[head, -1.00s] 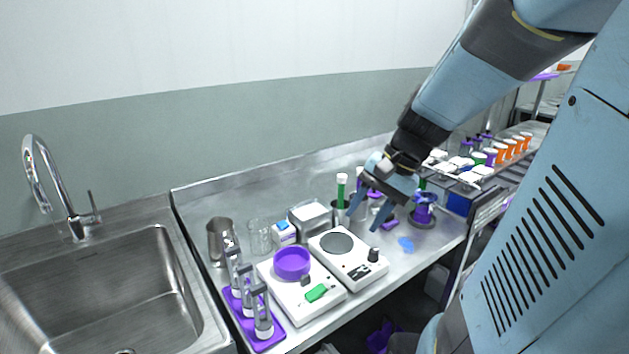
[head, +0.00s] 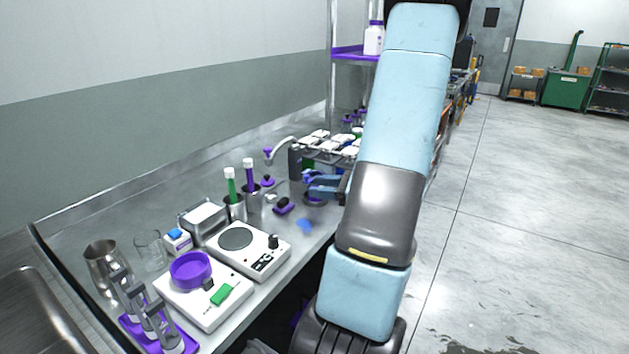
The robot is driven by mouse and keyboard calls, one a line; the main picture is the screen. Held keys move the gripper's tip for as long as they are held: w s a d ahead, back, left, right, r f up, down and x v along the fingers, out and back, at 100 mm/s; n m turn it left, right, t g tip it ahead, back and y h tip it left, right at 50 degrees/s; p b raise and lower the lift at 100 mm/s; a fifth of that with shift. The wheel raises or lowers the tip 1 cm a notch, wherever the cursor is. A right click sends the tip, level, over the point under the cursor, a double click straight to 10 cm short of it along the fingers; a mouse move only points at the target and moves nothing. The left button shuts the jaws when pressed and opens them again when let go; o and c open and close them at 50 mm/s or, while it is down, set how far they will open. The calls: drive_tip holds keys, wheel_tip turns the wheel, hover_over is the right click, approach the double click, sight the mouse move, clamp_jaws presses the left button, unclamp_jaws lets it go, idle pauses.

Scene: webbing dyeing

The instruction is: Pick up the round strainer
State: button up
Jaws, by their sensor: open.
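My gripper (head: 313,183) is open, with its blue fingers pointing left over the far part of the steel counter (head: 285,228). No strainer can be picked out for certain. A dark round piece with some purple (head: 314,199) lies just below the fingers, partly hidden by them; I cannot tell whether it is the round strainer. Nothing shows between the fingers, though the view there is small. A purple round dish (head: 190,271) sits on a white scale at the near end, well away from my gripper.
A hotplate (head: 247,246), a metal beaker (head: 102,262) and cups with green-bodied and purple-bodied tools (head: 249,174) stand on the counter. A black-and-purple block (head: 284,206) and a blue patch (head: 305,225) lie near my gripper. A rack of white-lidded jars (head: 325,143) stands behind.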

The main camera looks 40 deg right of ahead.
drive_tip(key=s+d+f+m+t+h, duration=0.2)
drive_tip(key=d+f+m+t+h, duration=0.15)
drive_tip(key=d, duration=0.35)
drive_tip(key=m, duration=0.1)
approach(306, 176)
drive_tip(key=x, duration=0.4)
drive_tip(key=shift+w+a+f, duration=0.15)
drive_tip(key=shift+w+f, duration=0.05)
drive_tip(key=shift+w, duration=0.2)
drive_tip(key=shift+d+x, duration=0.15)
drive_tip(key=shift+x, duration=1.2)
drive_tip(key=shift+d+x, duration=0.1)
drive_tip(key=shift+x, duration=1.25)
drive_tip(key=shift+r, duration=0.1)
drive_tip(key=shift+c, duration=0.3)
clamp_jaws()
